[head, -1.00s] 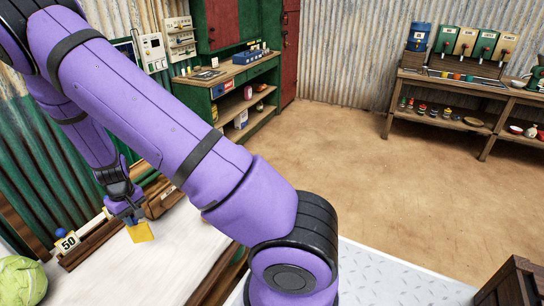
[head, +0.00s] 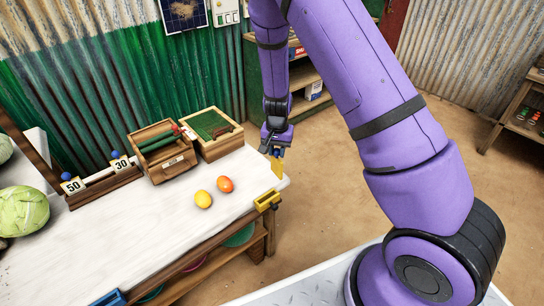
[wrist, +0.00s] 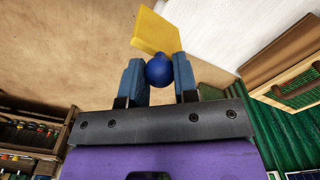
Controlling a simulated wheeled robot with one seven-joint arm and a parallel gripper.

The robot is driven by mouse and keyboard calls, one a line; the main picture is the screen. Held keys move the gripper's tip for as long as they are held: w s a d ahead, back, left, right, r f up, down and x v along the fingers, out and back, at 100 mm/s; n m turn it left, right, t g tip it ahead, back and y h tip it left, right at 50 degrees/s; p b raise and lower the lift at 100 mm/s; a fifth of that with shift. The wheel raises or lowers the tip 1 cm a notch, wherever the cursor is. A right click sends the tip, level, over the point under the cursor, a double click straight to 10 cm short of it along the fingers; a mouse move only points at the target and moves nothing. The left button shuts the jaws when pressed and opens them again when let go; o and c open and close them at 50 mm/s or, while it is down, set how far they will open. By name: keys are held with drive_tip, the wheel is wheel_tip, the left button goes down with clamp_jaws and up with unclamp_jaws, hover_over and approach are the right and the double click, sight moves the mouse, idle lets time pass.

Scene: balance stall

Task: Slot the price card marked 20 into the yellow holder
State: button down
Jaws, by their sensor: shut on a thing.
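My gripper (head: 276,150) is shut on the blue knob (wrist: 159,71) of a yellow price card (head: 277,168). The card also shows beyond the fingers in the wrist view (wrist: 155,33). No number can be read on it from here. The yellow holder (head: 267,200) sits on the front edge of the white table, near its right end. The held card is above and slightly right of the holder in the head view, apart from it.
Two wooden boxes (head: 163,150) (head: 213,133) stand at the back. A yellow fruit (head: 203,199) and an orange fruit (head: 225,184) lie left of the holder. A blue holder (head: 110,298) is at the front edge.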

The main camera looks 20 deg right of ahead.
drive_tip(key=m, duration=0.3)
drive_tip(key=shift+s+a+m, duration=0.3)
drive_tip(key=shift+a, duration=0.1)
drive_tip(key=a+m, duration=0.1)
drive_tip(key=m, duration=0.3)
drive_tip(key=s+a+m, duration=0.1)
drive_tip(key=m, duration=0.3)
drive_tip(key=a+m, duration=0.2)
drive_tip(key=m, duration=0.2)
drive_tip(key=shift+s+f+m, duration=0.1)
drive_tip(key=shift+s+m, duration=0.2)
drive_tip(key=shift+m, duration=0.1)
drive_tip(key=shift+f, duration=0.1)
drive_tip(key=shift+f, duration=2.8)
drive_tip(key=shift+f, duration=0.2)
drive_tip(key=shift+f, duration=1.35)
